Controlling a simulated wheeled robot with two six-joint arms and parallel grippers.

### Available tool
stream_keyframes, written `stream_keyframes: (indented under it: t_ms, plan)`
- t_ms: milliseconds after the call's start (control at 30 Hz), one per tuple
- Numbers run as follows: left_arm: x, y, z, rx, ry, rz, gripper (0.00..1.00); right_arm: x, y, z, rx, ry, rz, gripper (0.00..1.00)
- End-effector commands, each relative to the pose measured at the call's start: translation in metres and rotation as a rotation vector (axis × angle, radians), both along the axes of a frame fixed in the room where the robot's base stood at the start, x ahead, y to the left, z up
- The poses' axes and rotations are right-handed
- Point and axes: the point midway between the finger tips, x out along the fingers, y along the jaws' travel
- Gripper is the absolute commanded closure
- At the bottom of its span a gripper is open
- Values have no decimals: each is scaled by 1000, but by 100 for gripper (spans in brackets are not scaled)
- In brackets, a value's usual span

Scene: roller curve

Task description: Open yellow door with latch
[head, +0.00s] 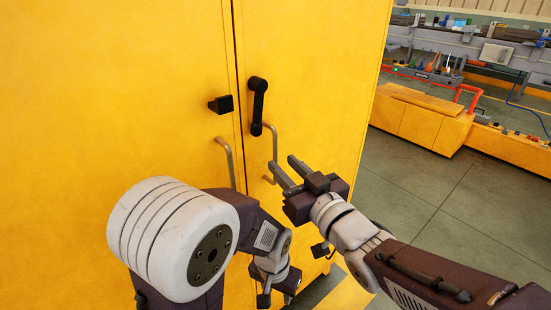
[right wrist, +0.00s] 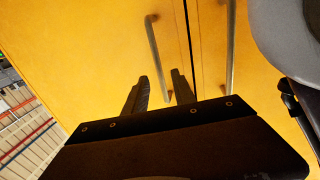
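The yellow cabinet has two doors, a left door (head: 120,90) and a right door (head: 310,70), with a narrow dark seam between them. A black latch lever (head: 258,105) hangs vertically on the right door. A black catch block (head: 221,104) sits on the left door, apart from the lever. My right gripper (head: 283,166) is open at the lower end of the right door's bar handle (head: 274,146). In the right wrist view, that handle's end (right wrist: 155,50) shows between the fingers; contact is unclear. My left gripper (head: 275,297) is low before the cabinet, its fingers partly hidden.
The left door has its own bar handle (head: 229,160), near my left arm. A yellow bench (head: 425,115) and a cluttered workbench (head: 450,60) stand at the back right. The tiled floor (head: 450,210) right of the cabinet is clear.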

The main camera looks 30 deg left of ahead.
Motion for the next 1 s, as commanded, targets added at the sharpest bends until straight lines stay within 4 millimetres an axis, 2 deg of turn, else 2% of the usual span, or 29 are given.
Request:
stream_keyframes:
  t_ms: [100, 233, 567, 600, 700, 1000]
  plan:
    - [0, 0, 1, 0, 0, 0, 60, 14, 21, -1, 0, 1, 0, 68]
    - [0, 0, 1, 0, 0, 0, 60, 24, 36, -1, 0, 1, 0, 68]
    - [0, 0, 1, 0, 0, 0, 60, 29, 43, -1, 0, 1, -1, 68]
    - [0, 0, 1, 0, 0, 0, 60, 29, 43, -1, 0, 1, -1, 74]
    - [0, 0, 1, 0, 0, 0, 60, 29, 42, -1, 0, 1, -1, 100]
    - [0, 0, 1, 0, 0, 0, 60, 29, 42, -1, -1, 1, -1, 100]
